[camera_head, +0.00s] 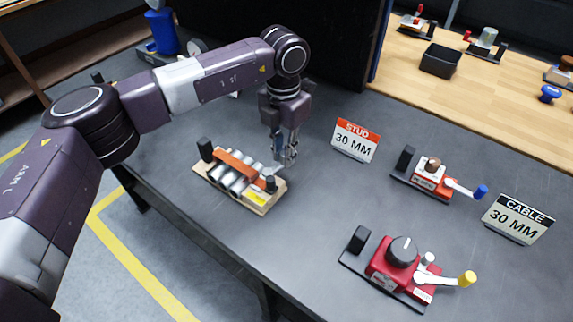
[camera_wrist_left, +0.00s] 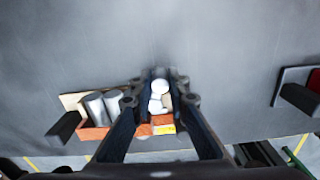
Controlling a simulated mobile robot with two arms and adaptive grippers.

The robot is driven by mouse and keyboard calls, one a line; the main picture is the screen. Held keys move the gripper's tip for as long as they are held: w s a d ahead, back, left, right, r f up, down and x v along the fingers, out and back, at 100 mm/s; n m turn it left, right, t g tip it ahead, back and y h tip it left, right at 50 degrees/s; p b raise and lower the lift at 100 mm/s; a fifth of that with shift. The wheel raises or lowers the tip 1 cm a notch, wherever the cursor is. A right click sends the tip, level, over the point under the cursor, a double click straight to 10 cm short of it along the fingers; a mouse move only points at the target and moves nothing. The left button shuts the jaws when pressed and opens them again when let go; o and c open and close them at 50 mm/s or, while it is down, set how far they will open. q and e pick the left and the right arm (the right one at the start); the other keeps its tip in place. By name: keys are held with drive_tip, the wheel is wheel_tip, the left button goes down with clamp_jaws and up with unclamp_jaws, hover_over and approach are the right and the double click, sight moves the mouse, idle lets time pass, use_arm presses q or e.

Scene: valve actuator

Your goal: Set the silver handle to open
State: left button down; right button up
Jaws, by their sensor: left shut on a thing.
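The valve device with an orange bar (camera_head: 236,165) and silver cylinders sits on a tan base plate (camera_head: 257,206) on the dark table. My left gripper (camera_head: 286,158) reaches down from above at its right end, shut on the silver handle (camera_head: 274,170). In the left wrist view the handle shows as a pale rounded piece (camera_wrist_left: 160,87) between the dark fingers of the gripper (camera_wrist_left: 160,100). The fingers hide part of the handle and of the device. My right gripper is in neither view.
A red device with a yellow-tipped lever (camera_head: 400,262) and a smaller one with a blue-tipped lever (camera_head: 432,180) stand to the right. STUD (camera_head: 356,140) and CABLE (camera_head: 518,219) signs stand nearby. A wooden bench (camera_head: 480,90) holds a black bin (camera_head: 440,60).

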use_arm(q)
drive_tip(key=shift+w+a+f+n+b, duration=0.1)
drive_tip(key=shift+w+a+n+b, duration=0.15)
drive_tip(key=shift+n+b, duration=0.25)
drive_tip(key=shift+w+a+n+b, duration=0.1)
drive_tip(key=shift+w+n+b, duration=0.15)
drive_tip(key=shift+n, duration=0.45)
drive_tip(key=shift+w+a+n+b, duration=0.2)
drive_tip(key=shift+a+n+b, duration=0.15)
drive_tip(key=shift+n+b, duration=0.45)
drive_tip(key=shift+n, duration=0.3)
drive_tip(key=c, duration=1.8)
unclamp_jaws()
drive_tip(key=shift+c, duration=0.2)
drive_tip(key=shift+r, duration=0.2)
wheel_tip(320, 180, up, 12)
drive_tip(key=shift+f, duration=0.1)
